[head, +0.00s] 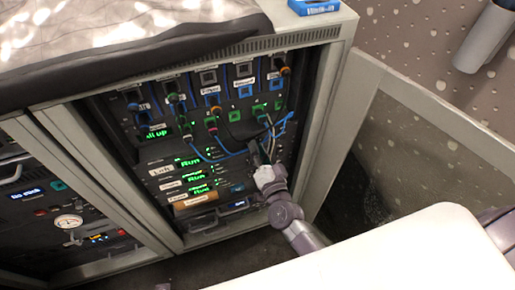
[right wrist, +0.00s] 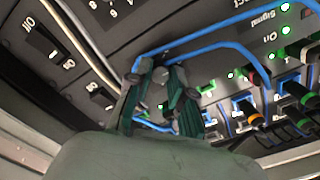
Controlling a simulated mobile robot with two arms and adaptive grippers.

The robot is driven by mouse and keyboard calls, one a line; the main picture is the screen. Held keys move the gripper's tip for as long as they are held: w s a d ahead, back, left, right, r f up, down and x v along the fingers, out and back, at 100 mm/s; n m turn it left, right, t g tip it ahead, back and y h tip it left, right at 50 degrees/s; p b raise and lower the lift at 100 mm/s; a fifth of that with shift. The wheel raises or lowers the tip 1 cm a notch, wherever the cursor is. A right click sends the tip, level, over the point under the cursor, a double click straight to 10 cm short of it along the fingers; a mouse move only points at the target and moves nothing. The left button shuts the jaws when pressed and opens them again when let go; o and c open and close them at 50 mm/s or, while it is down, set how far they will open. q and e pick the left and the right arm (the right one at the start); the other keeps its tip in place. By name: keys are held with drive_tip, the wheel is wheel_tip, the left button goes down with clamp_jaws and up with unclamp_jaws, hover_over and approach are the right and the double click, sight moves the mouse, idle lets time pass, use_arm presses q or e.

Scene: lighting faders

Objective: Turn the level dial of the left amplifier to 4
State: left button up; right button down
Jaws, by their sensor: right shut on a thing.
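The left amplifier (head: 160,170) is a dark rack unit with a white label, which seems to read "Left", and a green "Run" display (head: 190,162). My right gripper (head: 257,156) is at the right end of this row, against the front panel. In the right wrist view its two green-padded fingers (right wrist: 159,76) close around a small grey dial (right wrist: 160,74). The fingers hide most of the dial, and I cannot read its setting. My left gripper is not in view.
Blue patch cables (head: 207,155) loop close to my right gripper; a blue cable (right wrist: 215,47) also crosses the right wrist view. More units sit below. An open rack door (head: 440,115) stands at the right. A cloth (head: 120,30) covers the rack top.

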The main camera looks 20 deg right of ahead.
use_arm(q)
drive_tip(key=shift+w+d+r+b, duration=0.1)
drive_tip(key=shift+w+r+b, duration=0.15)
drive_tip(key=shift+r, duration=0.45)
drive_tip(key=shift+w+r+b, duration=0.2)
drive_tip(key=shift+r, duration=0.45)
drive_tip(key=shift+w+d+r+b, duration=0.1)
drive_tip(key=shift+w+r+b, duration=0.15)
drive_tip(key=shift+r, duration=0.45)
use_arm(e)
drive_tip(key=shift+f+m, duration=0.1)
drive_tip(key=shift+m, duration=5.9)
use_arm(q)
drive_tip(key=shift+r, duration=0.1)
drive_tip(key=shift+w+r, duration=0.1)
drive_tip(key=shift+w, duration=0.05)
use_arm(e)
drive_tip(key=c, duration=1)
unclamp_jaws()
drive_tip(key=shift+d, duration=0.1)
drive_tip(key=shift+c, duration=0.2)
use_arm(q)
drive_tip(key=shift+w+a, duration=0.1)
